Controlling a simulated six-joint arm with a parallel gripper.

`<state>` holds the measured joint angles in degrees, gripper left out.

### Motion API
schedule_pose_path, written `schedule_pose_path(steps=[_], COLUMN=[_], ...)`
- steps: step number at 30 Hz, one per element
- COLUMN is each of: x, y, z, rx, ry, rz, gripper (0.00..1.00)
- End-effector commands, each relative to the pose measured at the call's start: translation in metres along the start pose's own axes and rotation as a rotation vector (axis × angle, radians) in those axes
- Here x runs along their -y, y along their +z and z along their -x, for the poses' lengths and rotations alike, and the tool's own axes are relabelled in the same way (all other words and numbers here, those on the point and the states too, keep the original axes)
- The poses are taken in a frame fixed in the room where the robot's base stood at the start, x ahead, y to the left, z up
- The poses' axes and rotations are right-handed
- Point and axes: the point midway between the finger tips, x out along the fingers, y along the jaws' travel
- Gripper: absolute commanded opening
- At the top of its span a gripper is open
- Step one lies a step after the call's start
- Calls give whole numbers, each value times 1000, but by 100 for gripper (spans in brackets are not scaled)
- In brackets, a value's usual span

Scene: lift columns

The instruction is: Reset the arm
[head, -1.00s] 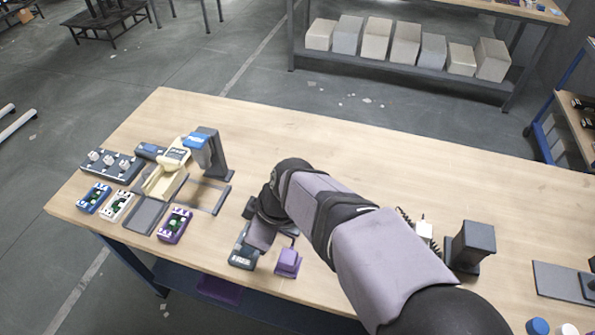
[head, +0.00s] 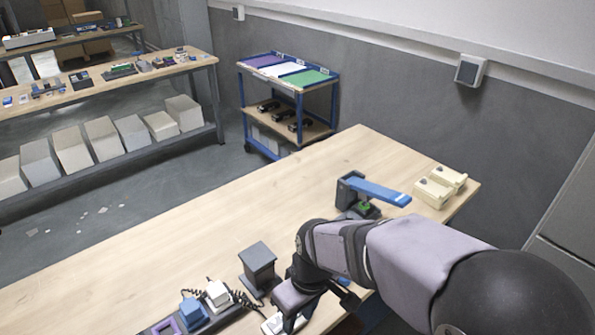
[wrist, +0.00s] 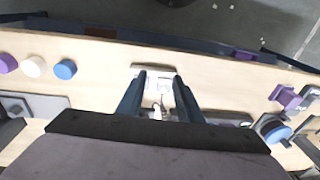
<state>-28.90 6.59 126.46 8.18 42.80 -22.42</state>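My arm reaches in from the lower right of the head view, and my gripper (head: 290,322) hangs low over the front edge of the wooden table (head: 130,275). In the wrist view my gripper (wrist: 160,82) shows two dark fingers spread apart. I see nothing held. In the head view the fingertips are small and partly hidden by my wrist.
Near my gripper stand a dark block-shaped stand (head: 258,265) and a tray with blue, white and purple pieces (head: 193,312). A blue-armed device (head: 375,190) and cream boxes (head: 438,188) sit to the right. The table's far left is clear. The wrist view shows coloured knobs (wrist: 35,66).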

Motion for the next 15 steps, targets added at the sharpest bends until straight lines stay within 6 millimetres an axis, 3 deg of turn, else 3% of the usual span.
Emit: schedule_pose_path(steps=[1,6,10,15], x=[-24,-67,-80,-85], y=[24,97,139,168], z=[3,7,7,6], rx=[8,38,54,66], ry=[18,66,90,106], rz=[-120,-455,-639,-767], gripper=[33,33,33,33])
